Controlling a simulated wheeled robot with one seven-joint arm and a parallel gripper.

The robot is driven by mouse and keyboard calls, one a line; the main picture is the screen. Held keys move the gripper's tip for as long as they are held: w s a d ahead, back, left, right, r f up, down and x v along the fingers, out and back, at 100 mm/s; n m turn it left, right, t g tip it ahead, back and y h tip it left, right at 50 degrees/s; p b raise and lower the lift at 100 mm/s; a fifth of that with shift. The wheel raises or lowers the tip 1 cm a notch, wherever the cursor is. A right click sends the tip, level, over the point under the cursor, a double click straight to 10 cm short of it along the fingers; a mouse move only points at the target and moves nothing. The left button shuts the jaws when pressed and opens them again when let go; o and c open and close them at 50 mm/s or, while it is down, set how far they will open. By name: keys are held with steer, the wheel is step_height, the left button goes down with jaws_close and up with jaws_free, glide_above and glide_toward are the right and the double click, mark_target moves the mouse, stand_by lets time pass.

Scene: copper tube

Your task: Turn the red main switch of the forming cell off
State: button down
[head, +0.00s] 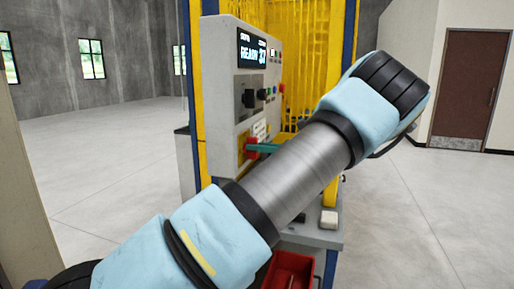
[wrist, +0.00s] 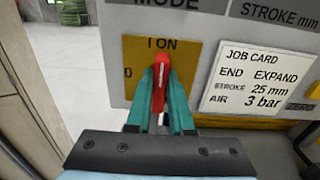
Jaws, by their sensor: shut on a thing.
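The red main switch (wrist: 159,84) is on a yellow plate (wrist: 140,58) marked "I ON" at the top and "0" at the left. Its handle stands about upright, with its top just under "I ON". My gripper (wrist: 161,106) has its two teal fingers shut on the red handle, one on each side. In the head view the switch (head: 250,146) shows as a small red piece on the side of the grey control panel (head: 222,90), with my teal fingers (head: 266,147) against it. My arm covers part of the panel's lower area.
A job card (wrist: 258,80) is fixed right of the switch plate. The panel's display (head: 253,52) reads "READY", with a black knob and several buttons below. A yellow cage (head: 310,40) stands behind. A red bin (head: 290,272) sits low beneath my arm. Open floor lies left.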

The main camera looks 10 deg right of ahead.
steer(key=shift+n, duration=0.3)
steer(key=n+b, duration=0.1)
steer(key=n, duration=0.1)
steer(key=n+b, duration=0.2)
steer(key=shift+s+f, duration=0.15)
steer(key=shift+f, duration=0.05)
steer(key=n+b, duration=0.3)
steer(key=n, duration=0.1)
steer(key=shift+s+a+f+n, duration=0.1)
steer(key=shift+n, duration=0.3)
steer(key=n+b, duration=0.3)
steer(key=n, duration=0.1)
steer(key=shift+f+n+b, duration=0.15)
steer(key=shift+n+b, duration=0.15)
steer(key=shift+b, duration=0.1)
steer(key=shift+s+n+b, duration=0.1)
steer(key=shift+n+b, duration=1.55)
steer(key=shift+n, duration=0.25)
steer(key=c, duration=0.8)
jaws_free()
